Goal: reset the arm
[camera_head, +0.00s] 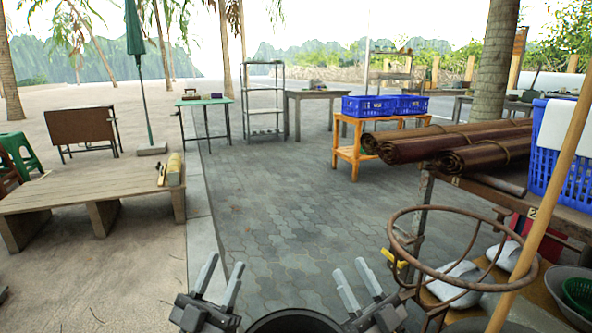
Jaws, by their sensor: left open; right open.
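My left gripper (219,278) is at the bottom of the head view, left of centre. Its two grey fingers point up and stand apart, with nothing between them. My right gripper (358,280) is at the bottom, right of centre. Its fingers are also apart and empty. Both grippers are in front of the grey paving (285,235) and touch nothing that I can see. Most of both arms is out of the frame.
A rusty ring stand (392,236) and a slanted wooden pole (545,200) stand close to my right gripper. Behind them is a table with rolled brown mats (440,145) and a blue crate (580,175). A wooden platform (85,192) is at left. The paving ahead is clear.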

